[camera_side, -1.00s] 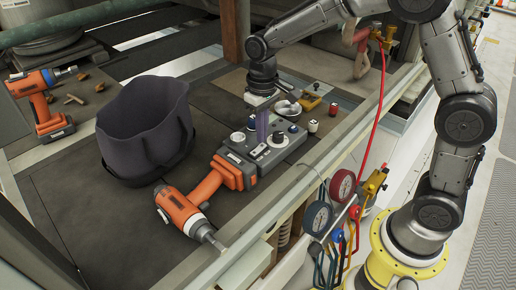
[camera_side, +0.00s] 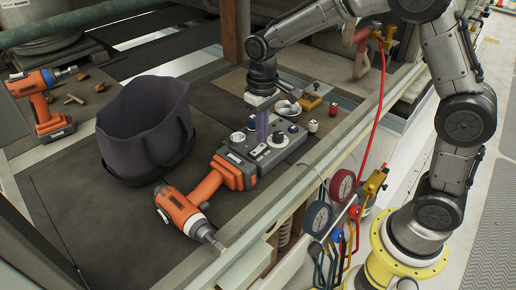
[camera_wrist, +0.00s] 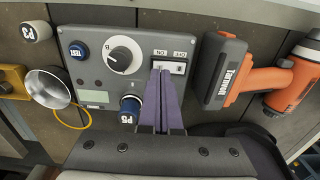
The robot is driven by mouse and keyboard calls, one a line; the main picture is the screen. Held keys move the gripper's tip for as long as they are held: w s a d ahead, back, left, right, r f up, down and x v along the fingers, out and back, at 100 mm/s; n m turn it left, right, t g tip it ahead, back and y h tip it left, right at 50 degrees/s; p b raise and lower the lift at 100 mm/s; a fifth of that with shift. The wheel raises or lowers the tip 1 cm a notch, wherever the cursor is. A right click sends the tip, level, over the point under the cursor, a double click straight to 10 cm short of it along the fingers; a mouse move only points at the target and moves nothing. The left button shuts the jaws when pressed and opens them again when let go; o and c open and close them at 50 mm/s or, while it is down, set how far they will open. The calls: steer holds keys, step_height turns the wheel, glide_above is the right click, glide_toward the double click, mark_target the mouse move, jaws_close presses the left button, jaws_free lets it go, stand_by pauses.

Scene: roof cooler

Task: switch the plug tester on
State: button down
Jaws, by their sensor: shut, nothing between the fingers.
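The plug tester (camera_side: 270,146) is a grey box on the dark worktop, also seen in the wrist view (camera_wrist: 100,45). Its face carries a large dial (camera_wrist: 122,55), a blue TEST button (camera_wrist: 77,50) and a switch (camera_wrist: 178,67) with OFF and ON labels, upside down in the wrist view. My gripper (camera_wrist: 162,72) has purple fingers, shut and empty, with their tips at the switch on the ON-label side. They cover part of the switch, so I cannot tell its position or whether they touch it. In the side view my gripper (camera_side: 262,138) points down over the box.
An orange drill (camera_side: 186,207) lies against the tester's left end. A dark bag (camera_side: 145,135) stands further left. A metal cup (camera_wrist: 47,88) and a blue-topped knob or plug marked P5 (camera_wrist: 130,106) are close by. Gauges and hoses (camera_side: 317,217) hang at the front edge.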

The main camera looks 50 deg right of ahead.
steer(key=shift+f, duration=1)
stand_by(0.6)
steer(key=shift+r, duration=3.6)
step_height(320, 180, up, 7)
steer(key=t, duration=0.2)
glide_above(262, 145)
steer(key=s+d, duration=0.1)
steer(key=s, duration=0.2)
steer(key=s+d+r+t, duration=0.2)
steer(key=s+r, duration=0.2)
steer(key=s, duration=0.5)
steer(key=s+f, duration=0.2)
steer(key=s, duration=0.4)
steer(key=s+f+t, duration=0.1)
steer(key=s+f, duration=0.2)
steer(key=s, duration=0.3)
steer(key=shift+d+f+t, duration=0.25)
steer(key=shift+d+t, duration=0.05)
steer(key=shift+d, duration=0.15)
